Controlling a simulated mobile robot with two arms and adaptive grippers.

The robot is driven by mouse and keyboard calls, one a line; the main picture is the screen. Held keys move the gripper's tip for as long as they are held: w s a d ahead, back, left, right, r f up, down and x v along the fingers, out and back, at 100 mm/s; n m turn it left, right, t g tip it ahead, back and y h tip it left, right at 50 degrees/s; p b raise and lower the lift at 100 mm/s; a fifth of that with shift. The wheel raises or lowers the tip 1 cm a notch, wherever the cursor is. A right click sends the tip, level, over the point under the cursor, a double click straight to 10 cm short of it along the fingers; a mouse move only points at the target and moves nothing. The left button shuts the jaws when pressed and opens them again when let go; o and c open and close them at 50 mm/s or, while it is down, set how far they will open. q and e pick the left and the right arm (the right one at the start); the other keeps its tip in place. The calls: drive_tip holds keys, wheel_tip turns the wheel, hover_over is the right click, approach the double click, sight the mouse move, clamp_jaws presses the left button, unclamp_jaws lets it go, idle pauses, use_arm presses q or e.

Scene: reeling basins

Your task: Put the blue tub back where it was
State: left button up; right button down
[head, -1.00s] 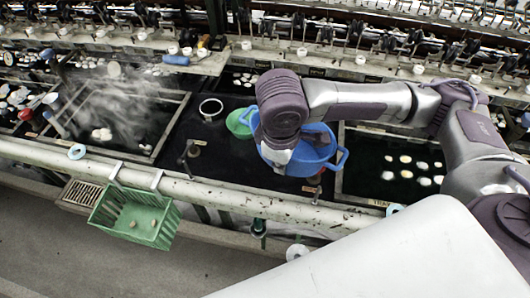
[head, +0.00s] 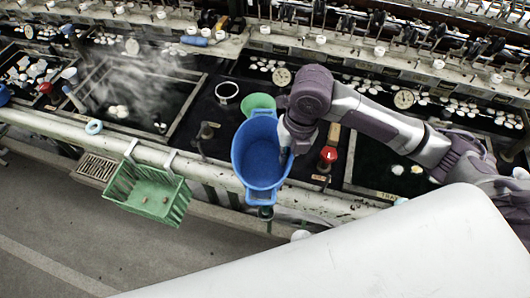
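The blue tub (head: 255,160) is in the middle of the head view, empty as far as I can see, its open top facing me. It overlaps the front pipe rail and appears held up over the basin's front edge. My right gripper (head: 287,150) is at the tub's right rim and appears shut on it; the fingertips are partly hidden by the rim and my wrist. My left gripper is not in view.
A green bowl (head: 262,102) sits just behind the tub. A red-topped fitting (head: 328,155) stands to its right. A green crate (head: 150,188) hangs on the rail (head: 205,172) at left. A white-rimmed ring (head: 227,90) and dark basin water lie behind.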

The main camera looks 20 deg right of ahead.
drive_tip(key=shift+n, duration=0.7)
drive_tip(key=w+d+f, duration=0.1)
drive_tip(key=w+f, duration=0.1)
drive_tip(key=w, duration=0.1)
drive_tip(key=w+d+f+p, duration=0.1)
drive_tip(key=w+f, duration=0.1)
drive_tip(key=w, duration=0.2)
drive_tip(key=w+d+f+p, duration=0.1)
drive_tip(key=w+d+f, duration=0.1)
drive_tip(key=w+f, duration=0.1)
drive_tip(key=shift+w, duration=0.45)
wheel_tip(320, 180, down, 4)
drive_tip(key=shift+r+p, duration=0.15)
drive_tip(key=shift+p, duration=0.65)
drive_tip(key=shift+f, duration=0.25)
drive_tip(key=shift+f, duration=0.1)
drive_tip(key=shift+f, duration=0.15)
drive_tip(key=c, duration=1.3)
unclamp_jaws()
